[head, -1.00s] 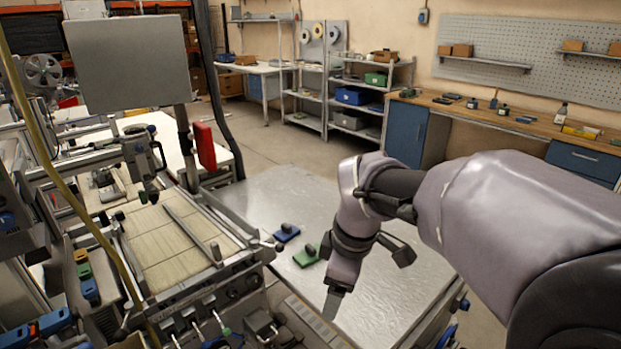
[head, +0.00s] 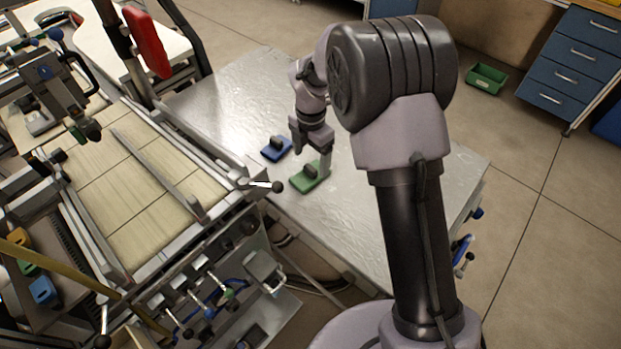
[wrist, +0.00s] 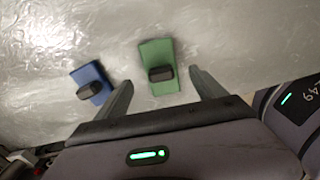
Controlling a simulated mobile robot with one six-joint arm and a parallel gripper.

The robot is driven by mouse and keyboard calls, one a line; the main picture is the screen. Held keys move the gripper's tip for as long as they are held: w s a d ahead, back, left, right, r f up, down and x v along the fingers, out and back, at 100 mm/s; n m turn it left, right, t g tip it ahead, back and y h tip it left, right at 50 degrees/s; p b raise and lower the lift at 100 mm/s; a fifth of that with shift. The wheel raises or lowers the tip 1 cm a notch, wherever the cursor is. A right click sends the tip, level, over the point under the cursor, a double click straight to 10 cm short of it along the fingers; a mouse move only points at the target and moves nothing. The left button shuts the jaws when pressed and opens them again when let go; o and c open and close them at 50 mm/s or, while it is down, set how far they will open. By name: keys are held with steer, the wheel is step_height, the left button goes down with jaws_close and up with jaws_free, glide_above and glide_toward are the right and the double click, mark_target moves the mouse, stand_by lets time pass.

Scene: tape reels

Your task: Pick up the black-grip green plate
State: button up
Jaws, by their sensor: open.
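The green plate (head: 306,180) with its black grip (head: 310,170) lies on the metal table (head: 237,100). In the wrist view the green plate (wrist: 158,55) shows between my finger lines, with its black grip (wrist: 160,74) facing up. My gripper (head: 312,160) is at the plate in the head view, right by its far and right side. In the wrist view my gripper (wrist: 163,90) is open, one finger on each side of the plate's near end. Nothing is between the fingers that I can see held. Whether a finger touches the plate I cannot tell.
A blue plate (head: 276,149) with a black grip lies left of the green one; it also shows in the wrist view (wrist: 92,82), close to the left finger. A machine bed (head: 150,185) with a protruding lever (head: 265,185) stands at left. The table's right part is bare.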

mark_target(311, 168)
steer(key=f+b, duration=0.1)
steer(key=f, duration=0.1)
steer(key=f+b, duration=0.2)
steer(key=f, duration=0.1)
steer(key=shift+s+f, duration=0.2)
steer(key=shift+f, duration=0.05)
steer(key=shift+r, duration=0.15)
steer(key=c, duration=1.5)
